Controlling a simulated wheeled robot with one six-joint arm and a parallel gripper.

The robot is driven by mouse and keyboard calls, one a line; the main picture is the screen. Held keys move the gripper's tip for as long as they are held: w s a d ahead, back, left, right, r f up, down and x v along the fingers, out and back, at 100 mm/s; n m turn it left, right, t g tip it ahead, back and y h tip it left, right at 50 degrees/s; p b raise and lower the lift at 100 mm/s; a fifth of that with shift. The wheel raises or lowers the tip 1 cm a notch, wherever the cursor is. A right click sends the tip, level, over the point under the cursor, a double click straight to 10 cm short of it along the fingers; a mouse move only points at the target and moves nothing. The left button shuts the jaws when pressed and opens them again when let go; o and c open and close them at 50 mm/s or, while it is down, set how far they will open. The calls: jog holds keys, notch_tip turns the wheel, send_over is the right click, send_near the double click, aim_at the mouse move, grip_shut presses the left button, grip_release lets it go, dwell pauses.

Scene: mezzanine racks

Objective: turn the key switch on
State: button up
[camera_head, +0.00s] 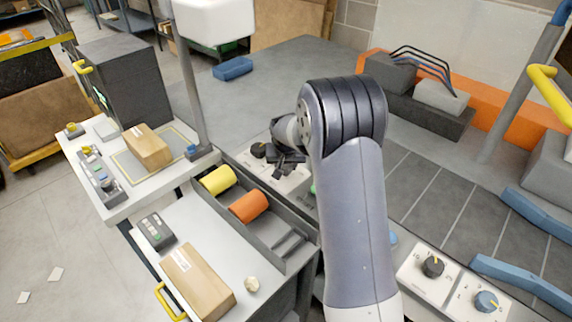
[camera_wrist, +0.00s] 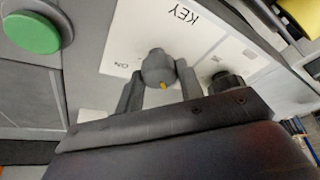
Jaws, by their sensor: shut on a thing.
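The key switch (camera_wrist: 158,66) is a grey round knob with a small yellow mark, on a white plate (camera_wrist: 205,45) lettered KEY and ON, upside down in the wrist view. The yellow mark is on the knob's lower side there, and the ON lettering lies to its left. My gripper (camera_wrist: 160,90) has one finger on each side of the knob and is shut on it. In the head view my gripper (camera_head: 287,160) is over the white panel (camera_head: 270,174), partly behind my arm, and hides the key switch.
A black knob (camera_head: 258,150) is close to my gripper and also shows in the wrist view (camera_wrist: 227,80). A green button (camera_wrist: 32,32) lies on the other side. A grey tray (camera_head: 292,262) holds yellow and orange rolls in front. Dial panels (camera_head: 414,283) stand at lower right.

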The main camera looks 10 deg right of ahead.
jog(key=c, duration=0.3)
jog(key=shift+c, duration=0.2)
jog(key=shift+f+m+b, duration=0.1)
jog(key=shift+m+b, duration=0.2)
jog(key=shift+b, duration=0.05)
jog(key=shift+a+f+m+h+b, duration=0.15)
jog(key=shift+m+h+b, duration=0.35)
jog(key=shift+m+b, duration=0.45)
jog(key=m+b, duration=0.2)
jog(key=shift+g+h+b, duration=0.3)
jog(key=shift+h+b, duration=0.05)
jog(key=shift+h, duration=0.05)
jog(key=m+g+h+b, duration=0.1)
jog(key=m, duration=0.3)
jog(key=shift+w+a+b, duration=0.1)
jog(key=shift+w+b, duration=0.05)
jog(key=shift+b, duration=0.2)
jog(key=m, duration=0.1)
jog(key=m+g, duration=0.1)
jog(key=m, duration=0.2)
jog(key=shift+w+r+m+g+h, duration=0.1)
jog(key=shift+r+m+g+h, duration=0.2)
jog(key=shift+h, duration=0.1)
jog(key=m+g+p, duration=0.1)
jog(key=m+g, duration=0.1)
jog(key=m, duration=0.2)
jog(key=shift+w+m, duration=0.1)
jog(key=shift+m, duration=0.25)
